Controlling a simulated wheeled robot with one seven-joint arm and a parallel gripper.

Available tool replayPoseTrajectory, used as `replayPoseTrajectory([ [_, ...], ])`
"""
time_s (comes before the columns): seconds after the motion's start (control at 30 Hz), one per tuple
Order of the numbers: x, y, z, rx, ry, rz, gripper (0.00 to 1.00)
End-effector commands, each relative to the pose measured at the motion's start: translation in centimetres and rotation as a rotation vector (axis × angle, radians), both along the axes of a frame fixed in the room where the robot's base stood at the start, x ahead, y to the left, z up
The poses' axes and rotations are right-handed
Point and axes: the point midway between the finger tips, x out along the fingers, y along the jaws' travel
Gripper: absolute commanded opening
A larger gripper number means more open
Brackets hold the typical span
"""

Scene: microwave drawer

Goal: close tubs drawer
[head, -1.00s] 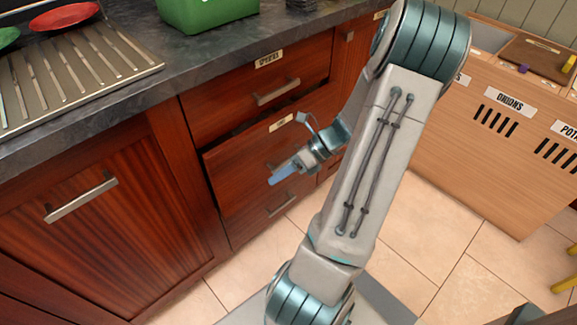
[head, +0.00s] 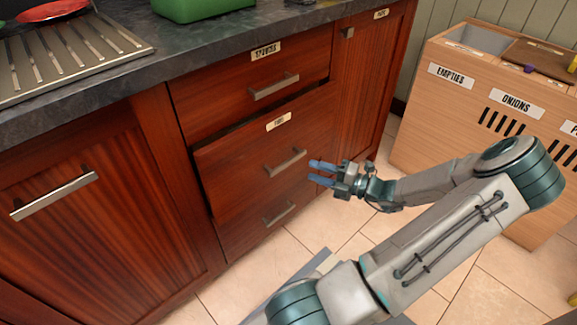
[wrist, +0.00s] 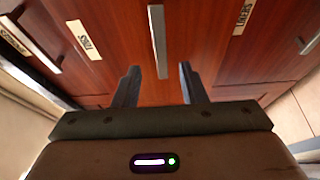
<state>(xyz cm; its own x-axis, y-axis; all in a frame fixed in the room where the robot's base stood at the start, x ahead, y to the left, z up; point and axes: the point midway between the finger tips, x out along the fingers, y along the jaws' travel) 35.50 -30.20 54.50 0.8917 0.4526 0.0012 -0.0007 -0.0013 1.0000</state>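The tubs drawer (head: 235,165) is the middle red-brown wooden drawer, with a pale label. It stands slightly open, with a dark gap along its top edge. Its bar handle (head: 285,162) shows in the head view. In the wrist view the tubs handle (wrist: 157,40) lies ahead, between the lines of my two fingers. My gripper (head: 316,173) is open and empty, just right of the handle in the head view and apart from the drawer front. Its two fingers also show in the wrist view (wrist: 159,75).
A closed-looking drawer (head: 215,95) is above, and a lower drawer with a handle (head: 279,213) is below. A cupboard door (head: 70,200) is at left. A wooden bin unit (head: 450,130) stands at right. Tiled floor is clear between.

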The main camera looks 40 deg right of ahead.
Motion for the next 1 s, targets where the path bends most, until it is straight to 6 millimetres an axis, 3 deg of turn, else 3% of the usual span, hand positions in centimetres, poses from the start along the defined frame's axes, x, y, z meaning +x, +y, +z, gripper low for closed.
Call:
replayPoseTrajectory([
  [0.2, 4.3, 2.3, -0.5, 0.0, -0.001, 0.003, 0.38],
  [0.4, 7.0, 3.7, -0.3, 0.0, -0.001, 0.002, 0.38],
  [0.87, 8.2, 4.2, 0.0, -0.001, 0.0, 0.001, 0.38],
  [1.0, 8.2, 4.2, 0.0, -0.001, 0.0, 0.001, 0.02],
])
